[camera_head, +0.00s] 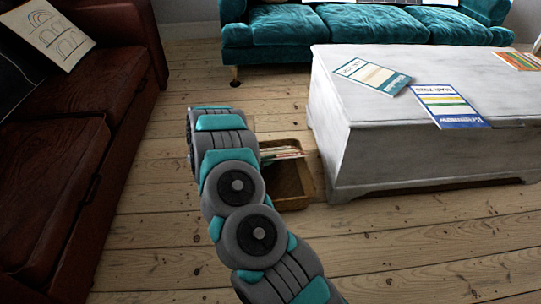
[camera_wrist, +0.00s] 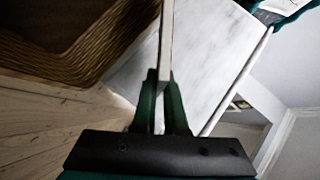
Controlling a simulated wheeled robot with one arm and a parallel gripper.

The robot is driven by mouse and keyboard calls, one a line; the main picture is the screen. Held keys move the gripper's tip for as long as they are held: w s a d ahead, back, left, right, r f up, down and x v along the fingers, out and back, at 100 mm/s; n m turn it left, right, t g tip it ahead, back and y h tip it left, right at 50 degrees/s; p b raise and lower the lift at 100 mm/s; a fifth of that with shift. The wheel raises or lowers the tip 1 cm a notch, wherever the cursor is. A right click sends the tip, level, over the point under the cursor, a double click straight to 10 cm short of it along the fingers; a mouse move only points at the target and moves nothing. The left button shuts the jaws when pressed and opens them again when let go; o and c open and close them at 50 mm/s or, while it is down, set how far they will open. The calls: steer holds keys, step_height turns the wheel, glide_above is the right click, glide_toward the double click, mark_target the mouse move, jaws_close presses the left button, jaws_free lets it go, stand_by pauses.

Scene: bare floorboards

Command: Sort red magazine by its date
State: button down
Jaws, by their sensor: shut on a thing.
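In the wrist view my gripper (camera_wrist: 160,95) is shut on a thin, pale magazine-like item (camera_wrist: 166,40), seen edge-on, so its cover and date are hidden. In the head view my arm hides the gripper. A brown wicker basket (camera_head: 290,183) stands on the floor, partly behind my arm; its woven wall fills the upper left of the wrist view (camera_wrist: 75,55). Thin pale and reddish edges (camera_head: 281,153) show at the basket's top; I cannot tell whether these are inside or held. An orange-red magazine (camera_head: 517,60) lies on the white chest at the far right.
The white chest (camera_head: 400,165) stands right beside the basket. A teal-edged magazine (camera_head: 372,76) and a blue-edged magazine (camera_head: 448,106) lie on it. A teal sofa (camera_head: 280,30) is behind, a brown leather sofa (camera_head: 60,170) at left. Floorboards (camera_head: 150,235) between are bare.

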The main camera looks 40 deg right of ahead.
step_height(320, 180, down, 6)
steer(key=b, duration=0.3)
steer(key=shift+f, duration=0.15)
steer(key=c, duration=0.9)
jaws_free()
steer(key=shift+s+a+r+b, duration=0.25)
steer(key=shift+s+a+r, duration=0.3)
steer(key=shift+s+r, duration=0.45)
steer(key=shift+s+a+r+b, duration=0.2)
steer(key=shift+s+a+r, duration=0.45)
steer(key=shift+s, duration=0.55)
steer(key=shift+s+a+r+b, duration=0.25)
steer(key=shift+s+a+r, duration=0.2)
steer(key=shift+s+r, duration=0.6)
